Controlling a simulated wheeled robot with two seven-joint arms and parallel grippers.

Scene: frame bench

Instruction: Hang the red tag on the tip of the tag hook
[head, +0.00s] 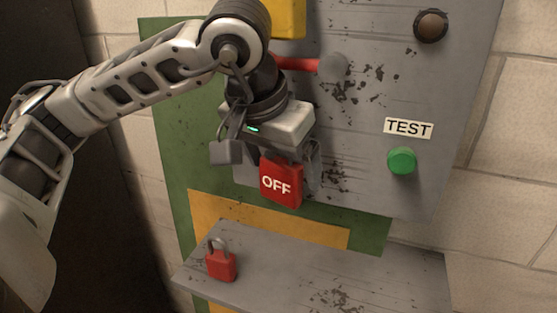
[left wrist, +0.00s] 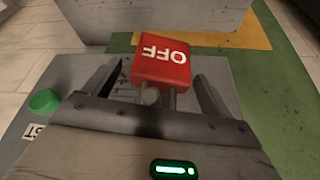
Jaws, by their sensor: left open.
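A red block marked OFF, the only thing here that looks like the red tag (head: 280,183), is just below my left gripper in the head view. It also shows in the left wrist view (left wrist: 161,66), between and beyond the finger tips. My left gripper (head: 272,158) is open, its fingers apart on either side of the block, with gaps visible in the left wrist view (left wrist: 158,82). Short grey metal parts (left wrist: 152,96) show at the block's near edge. I cannot tell whether they are the tag hook or whether the block hangs on them. My right gripper is out of view.
A red padlock (head: 221,264) stands on the grey shelf (head: 300,275) below. The grey panel (head: 370,90) carries a green button (head: 402,160) under a TEST label (head: 408,128), a brown knob (head: 431,25) and a red lever (head: 297,63) close behind my arm. The shelf's middle is clear.

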